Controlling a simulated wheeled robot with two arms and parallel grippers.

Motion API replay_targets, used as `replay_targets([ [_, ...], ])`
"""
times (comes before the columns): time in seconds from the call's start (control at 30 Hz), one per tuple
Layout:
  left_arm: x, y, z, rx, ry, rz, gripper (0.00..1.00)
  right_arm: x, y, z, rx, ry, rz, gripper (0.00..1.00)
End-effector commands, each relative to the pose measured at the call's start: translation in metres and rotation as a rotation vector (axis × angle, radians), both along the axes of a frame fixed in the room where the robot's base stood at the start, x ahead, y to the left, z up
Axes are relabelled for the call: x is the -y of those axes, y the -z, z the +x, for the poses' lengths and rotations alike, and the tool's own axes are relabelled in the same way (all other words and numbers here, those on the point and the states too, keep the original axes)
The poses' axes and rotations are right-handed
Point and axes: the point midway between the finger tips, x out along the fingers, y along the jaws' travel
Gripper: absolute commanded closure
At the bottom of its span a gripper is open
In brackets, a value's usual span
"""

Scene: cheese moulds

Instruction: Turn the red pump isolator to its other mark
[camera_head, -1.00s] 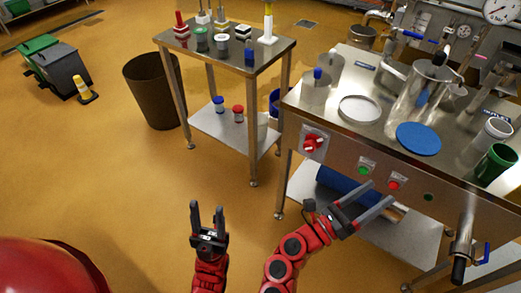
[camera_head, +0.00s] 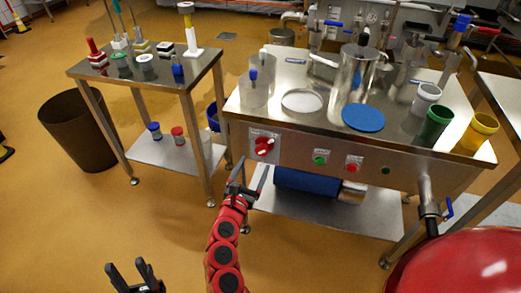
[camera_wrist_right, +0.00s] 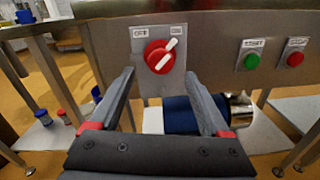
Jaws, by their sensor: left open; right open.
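The red pump isolator (camera_head: 264,147) is a round red knob on a grey plate, at the left of the steel table's front panel. In the right wrist view the isolator (camera_wrist_right: 158,59) has a white bar tilted to the upper right, towards the right-hand of two marks; the left mark appears to read OFF. My right gripper (camera_head: 252,168) is open just below and in front of the knob. In the wrist view its two fingers (camera_wrist_right: 160,88) spread below the knob, one to each side, with nothing between them. My left gripper (camera_head: 127,266) is open and empty, low over the floor.
Green (camera_wrist_right: 252,62) and red (camera_wrist_right: 295,58) buttons sit right of the isolator. A blue cylinder (camera_head: 307,182) lies under the table. A side trolley (camera_head: 140,86) with small items and a brown bin (camera_head: 78,132) stand left. Open floor lies in front.

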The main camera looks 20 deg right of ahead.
Motion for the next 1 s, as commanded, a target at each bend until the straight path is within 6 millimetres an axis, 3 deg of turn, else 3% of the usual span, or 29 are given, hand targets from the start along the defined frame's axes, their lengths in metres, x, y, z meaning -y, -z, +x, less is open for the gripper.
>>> replay_targets([
  [0.1, 0.0, -0.003, 0.0, 0.0, 0.0, 0.0, 0.5, 0.019, -0.003, 0.022, 0.002, 0.006, -0.001, 0.19],
  [0.3, 0.0, -0.005, 0.0, 0.0, 0.0, 0.0, 0.5, 0.037, -0.001, 0.048, 0.0, 0.003, -0.003, 0.19],
  [0.77, 0.0, -0.006, 0.0, 0.0, 0.0, 0.0, 0.5, 0.045, 0.0, 0.059, 0.0, 0.002, 0.0, 0.19],
  [1.0, 0.0, -0.006, 0.0, 0.0, 0.0, 0.0, 0.5, 0.046, 0.0, 0.059, -0.001, 0.004, 0.0, 0.62],
])
